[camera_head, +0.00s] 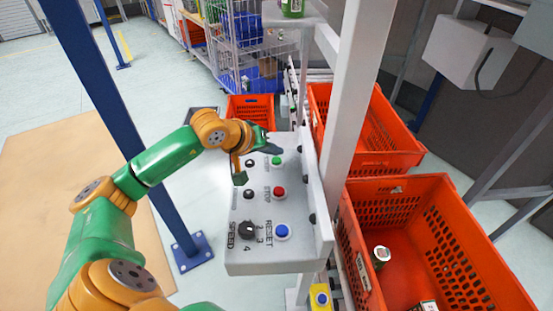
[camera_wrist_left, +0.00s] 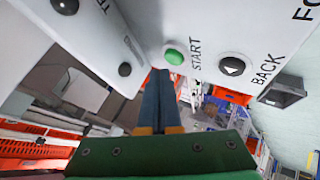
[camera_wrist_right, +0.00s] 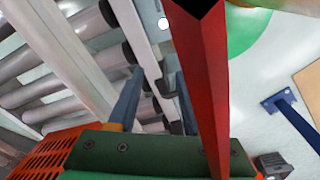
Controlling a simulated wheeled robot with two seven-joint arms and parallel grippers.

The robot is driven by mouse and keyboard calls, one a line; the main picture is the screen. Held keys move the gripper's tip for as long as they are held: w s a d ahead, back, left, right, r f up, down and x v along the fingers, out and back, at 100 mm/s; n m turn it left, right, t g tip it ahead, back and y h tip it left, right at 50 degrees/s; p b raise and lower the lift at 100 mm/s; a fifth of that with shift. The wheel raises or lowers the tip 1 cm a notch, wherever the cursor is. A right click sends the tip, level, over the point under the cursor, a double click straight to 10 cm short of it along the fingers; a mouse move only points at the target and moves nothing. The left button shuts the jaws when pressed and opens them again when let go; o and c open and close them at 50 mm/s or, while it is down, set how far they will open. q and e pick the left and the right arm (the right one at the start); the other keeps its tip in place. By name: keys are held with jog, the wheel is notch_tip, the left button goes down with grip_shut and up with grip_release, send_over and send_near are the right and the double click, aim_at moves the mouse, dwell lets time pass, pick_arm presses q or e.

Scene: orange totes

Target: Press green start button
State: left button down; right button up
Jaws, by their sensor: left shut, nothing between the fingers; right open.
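The green start button (camera_head: 277,160) sits near the far end of the light grey control panel (camera_head: 240,256). In the left wrist view the green button (camera_wrist_left: 174,57) is beside the START label. My left gripper (camera_head: 269,147) is over the far end of the panel. Its dark blue fingers (camera_wrist_left: 160,74) are shut together and empty, with the tips close to the button; whether they touch it I cannot tell. My right gripper (camera_wrist_right: 158,84) shows only in its own wrist view, open, with two fingers apart beside grey rollers.
The red stop button (camera_head: 279,191), blue reset button (camera_head: 282,231) and speed knob (camera_head: 247,230) share the panel. Orange totes (camera_head: 410,184) stand right of it. A blue post (camera_head: 130,125) rises at the left. A red bar (camera_wrist_right: 203,85) crosses close to my right gripper.

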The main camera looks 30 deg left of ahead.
pick_arm(q)
jog(key=shift+f, duration=0.1)
dwell(0.5)
jog(key=shift+f+b, duration=0.35)
jog(key=shift+b, duration=0.3)
